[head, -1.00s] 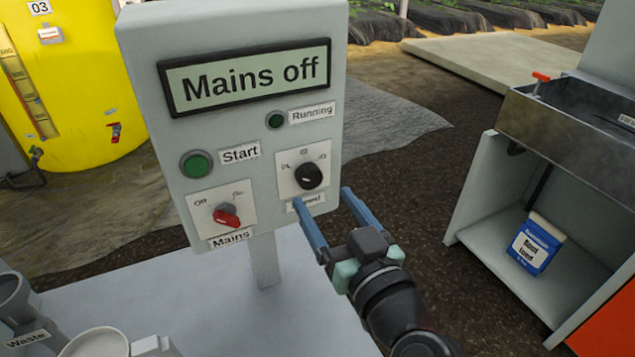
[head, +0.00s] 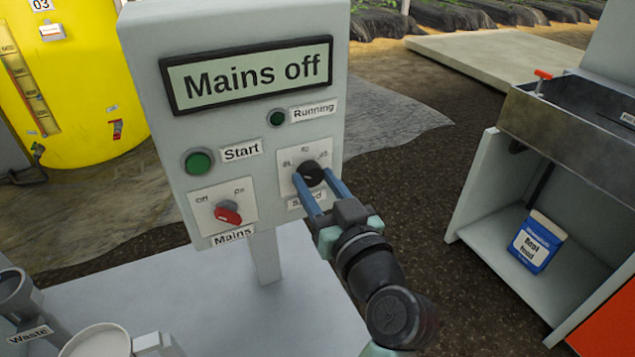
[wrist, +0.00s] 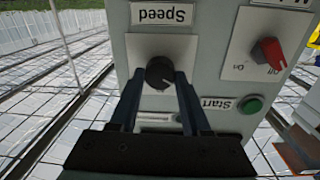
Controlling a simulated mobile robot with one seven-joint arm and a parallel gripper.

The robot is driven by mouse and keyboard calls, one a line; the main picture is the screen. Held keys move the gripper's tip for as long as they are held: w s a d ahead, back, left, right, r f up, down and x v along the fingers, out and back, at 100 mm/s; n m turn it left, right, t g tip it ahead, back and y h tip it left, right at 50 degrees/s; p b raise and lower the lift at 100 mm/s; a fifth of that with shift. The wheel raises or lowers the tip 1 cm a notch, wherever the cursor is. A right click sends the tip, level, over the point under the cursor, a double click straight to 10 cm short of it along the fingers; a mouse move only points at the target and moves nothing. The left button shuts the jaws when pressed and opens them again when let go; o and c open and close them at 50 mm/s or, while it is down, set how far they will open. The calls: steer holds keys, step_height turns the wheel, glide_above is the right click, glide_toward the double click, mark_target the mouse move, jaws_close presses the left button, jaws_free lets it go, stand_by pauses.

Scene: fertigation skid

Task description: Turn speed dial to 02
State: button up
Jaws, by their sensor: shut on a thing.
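The black speed dial (head: 311,172) sits on a white plate at the right of the grey control panel (head: 300,230). Scale marks stand above it, too blurred to read surely. My gripper (head: 321,183) has its two blue fingers shut on the dial, one on each side. In the wrist view the dial (wrist: 159,72) shows upside down between the fingertips, with the Speed label (wrist: 162,14) above it. The fingers partly cover the Speed label in the head view. The display (head: 247,76) reads "Mains off".
The red mains switch (head: 228,213) is left of the dial, below the green start button (head: 199,161). The running lamp (head: 277,118) is above the dial. A blue and white box (head: 535,242) stands on a shelf at the right.

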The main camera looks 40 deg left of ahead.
jaws_close()
steer(key=shift+m+p, duration=0.3)
steer(key=m+p, duration=0.3)
steer(key=m, duration=0.2)
steer(key=shift+r+m+p, duration=0.15)
steer(key=shift+m+p, duration=0.15)
steer(key=m+p, duration=0.1)
steer(key=m, duration=0.1)
steer(key=m+p, duration=0.2)
steer(key=m, duration=0.1)
steer(key=shift+g+h, duration=0.3)
steer(key=shift+f+p, duration=0.2)
steer(key=shift+p, duration=0.1)
steer(key=o, duration=1)
jaws_free()
